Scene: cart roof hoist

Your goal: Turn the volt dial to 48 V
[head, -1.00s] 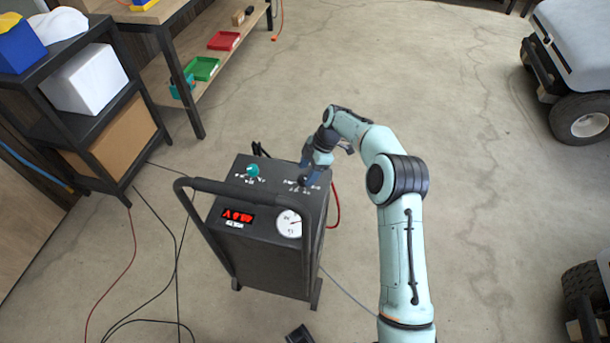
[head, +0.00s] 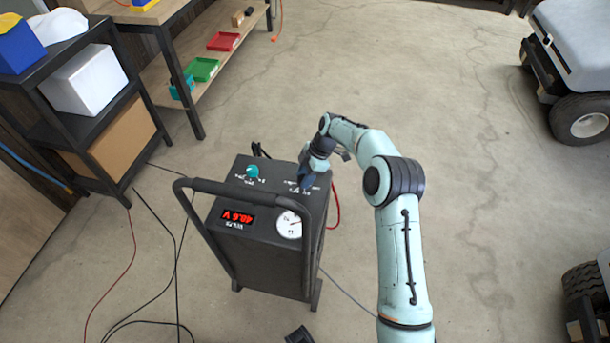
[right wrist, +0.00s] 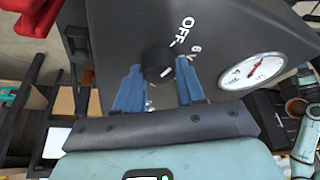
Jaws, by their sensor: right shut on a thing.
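The dark grey charger (head: 270,270) stands on the floor with a push handle. Its red display (head: 238,216) is lit and reads about 40.6 V; the digits are small. My right gripper (head: 305,185) is at the right side of its top panel. In the right wrist view, its blue fingers stand on either side of a black dial (right wrist: 157,64) and are shut on it. White markings OFF and 6 show beside the dial; its other markings are hidden or unclear. A teal knob (head: 252,171) sits at the panel's left, clear of the gripper. My left gripper is out of view.
A black shelf (head: 75,130) stands left, cables lie on the floor, and a cart (head: 580,60) is at the far right.

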